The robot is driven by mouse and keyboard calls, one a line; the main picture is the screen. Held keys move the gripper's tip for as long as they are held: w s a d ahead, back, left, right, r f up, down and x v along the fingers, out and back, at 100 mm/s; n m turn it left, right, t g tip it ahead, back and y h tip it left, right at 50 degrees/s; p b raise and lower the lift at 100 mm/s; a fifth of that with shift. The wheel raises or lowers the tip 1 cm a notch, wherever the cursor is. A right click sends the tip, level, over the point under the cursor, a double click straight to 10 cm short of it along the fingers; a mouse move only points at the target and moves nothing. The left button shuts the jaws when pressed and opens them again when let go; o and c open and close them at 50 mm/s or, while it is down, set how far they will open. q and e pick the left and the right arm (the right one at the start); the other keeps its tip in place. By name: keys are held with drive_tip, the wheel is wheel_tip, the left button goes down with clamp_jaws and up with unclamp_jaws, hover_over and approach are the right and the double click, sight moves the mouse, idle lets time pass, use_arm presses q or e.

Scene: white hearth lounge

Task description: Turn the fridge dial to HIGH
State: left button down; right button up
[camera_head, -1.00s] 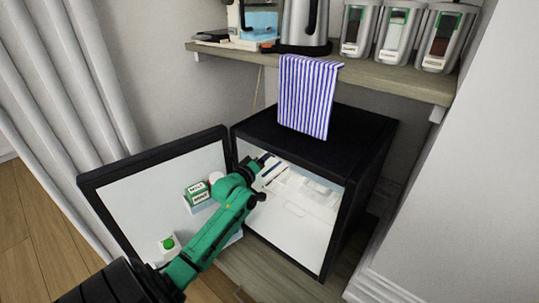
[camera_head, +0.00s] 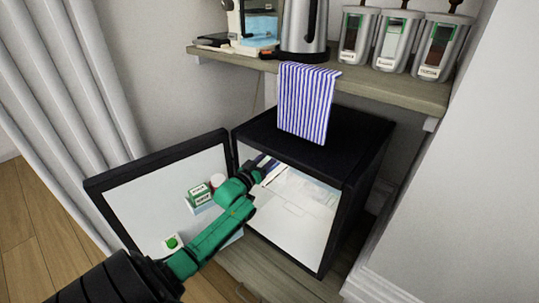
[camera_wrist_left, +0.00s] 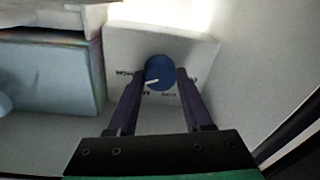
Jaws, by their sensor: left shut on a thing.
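The fridge (camera_head: 315,150) is a small black box with its door (camera_head: 110,180) swung open to the left. My left arm reaches into its upper left front, and my left gripper (camera_head: 268,166) is partly hidden there. In the left wrist view, the round blue dial (camera_wrist_left: 160,72) sits on a pale housing (camera_wrist_left: 200,48). My left gripper (camera_wrist_left: 162,76) is shut on the dial, one finger on each side. A white pointer mark on the dial points to the lower left. Small dark labels surround it; the left one appears to read HIGH. My right gripper is out of view.
Small boxes (camera_head: 199,194) and a green-topped item (camera_head: 172,242) sit in the door. A striped towel (camera_head: 307,100) hangs from the wooden shelf (camera_head: 385,82) down onto the fridge top. A kettle (camera_head: 303,25) and several canisters (camera_head: 400,40) stand on the shelf.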

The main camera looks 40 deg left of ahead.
use_arm(q)
drive_tip(key=shift+m, duration=1)
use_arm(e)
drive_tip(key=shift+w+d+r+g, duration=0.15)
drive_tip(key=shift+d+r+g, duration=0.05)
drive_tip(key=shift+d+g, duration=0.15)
use_arm(q)
drive_tip(key=shift+c, duration=1.6)
unclamp_jaws()
drive_tip(key=shift+s+p, duration=0.1)
drive_tip(key=shift+p, duration=0.2)
drive_tip(key=s+d+f+p, duration=0.1)
drive_tip(key=s+p, duration=0.3)
drive_tip(key=s, duration=1)
drive_tip(key=shift+s+p, duration=0.15)
drive_tip(key=shift+p, duration=0.15)
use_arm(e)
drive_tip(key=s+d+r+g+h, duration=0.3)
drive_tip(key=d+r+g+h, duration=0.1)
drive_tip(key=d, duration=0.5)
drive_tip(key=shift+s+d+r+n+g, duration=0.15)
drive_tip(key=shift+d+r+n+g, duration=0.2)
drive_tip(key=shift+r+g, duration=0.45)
use_arm(q)
drive_tip(key=shift+f, duration=0.1)
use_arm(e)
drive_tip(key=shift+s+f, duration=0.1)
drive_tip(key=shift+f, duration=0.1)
